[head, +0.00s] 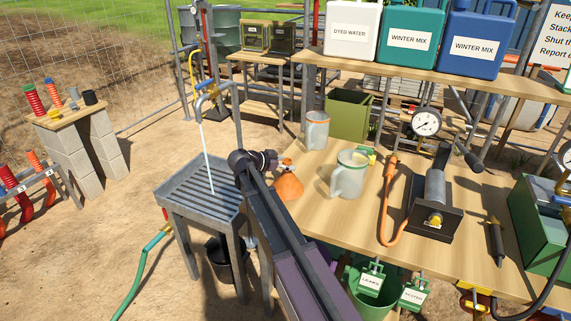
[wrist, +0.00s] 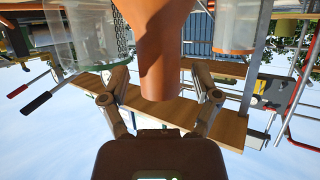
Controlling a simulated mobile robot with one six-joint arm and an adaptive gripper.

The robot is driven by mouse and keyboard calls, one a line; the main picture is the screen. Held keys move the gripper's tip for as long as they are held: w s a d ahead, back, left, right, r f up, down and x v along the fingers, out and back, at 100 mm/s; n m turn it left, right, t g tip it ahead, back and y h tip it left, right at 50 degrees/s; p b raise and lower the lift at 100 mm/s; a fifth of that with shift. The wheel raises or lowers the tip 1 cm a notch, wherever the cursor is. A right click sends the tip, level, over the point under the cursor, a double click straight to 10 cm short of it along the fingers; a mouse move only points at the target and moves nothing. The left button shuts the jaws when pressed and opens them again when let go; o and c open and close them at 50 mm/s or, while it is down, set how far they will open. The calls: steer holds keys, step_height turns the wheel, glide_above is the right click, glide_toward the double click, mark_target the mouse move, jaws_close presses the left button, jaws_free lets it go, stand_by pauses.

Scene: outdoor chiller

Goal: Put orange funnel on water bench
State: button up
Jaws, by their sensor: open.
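The orange funnel (head: 289,188) stands wide end down on the wooden workbench (head: 330,222), near its left edge. My gripper (head: 284,163) is at the funnel's top, by its narrow spout. In the wrist view, which looks upside down, the funnel (wrist: 158,50) has its spout between the two spread fingers of my gripper (wrist: 160,97). The fingers look apart from the spout. A slatted metal bench (head: 178,188) with a tap running onto it, seemingly the water bench, stands left of the workbench. My arm hides part of its right side.
The slatted top looks clear.

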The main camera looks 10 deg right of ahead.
steer(key=p+v, duration=0.4)
steer(key=v, duration=0.8)
steer(key=shift+r+p, duration=0.15)
steer(key=shift+p, duration=0.15)
steer(key=s+d+f+n+g+y, duration=0.1)
steer(key=s+d+f+n+y, duration=0.1)
steer(key=s+d, duration=0.1)
steer(key=s+d+f+n+g+y, duration=0.1)
steer(key=s+d+f+n+y, duration=0.1)
steer(key=s, duration=0.3)
steer(key=s+d+f+n+g+y, duration=0.1)
steer(key=s+d+f+n+y, duration=0.1)
steer(key=s+d+f, duration=0.2)
steer(key=shift+s+d+n, duration=0.1)
steer(key=shift+s+n, duration=0.2)
steer(key=shift+s, duration=0.2)
steer(key=s+f+n+g+y, duration=0.1)
steer(key=s+f+n+y, duration=0.2)
steer(key=s, duration=0.9)
steer(key=n+y, duration=0.3)
steer(key=n, duration=0.1)
steer(key=shift+s+d+f+g+y, duration=0.25)
steer(key=shift+s+d+g+y, duration=0.05)
steer(key=shift+s+y, duration=0.1)
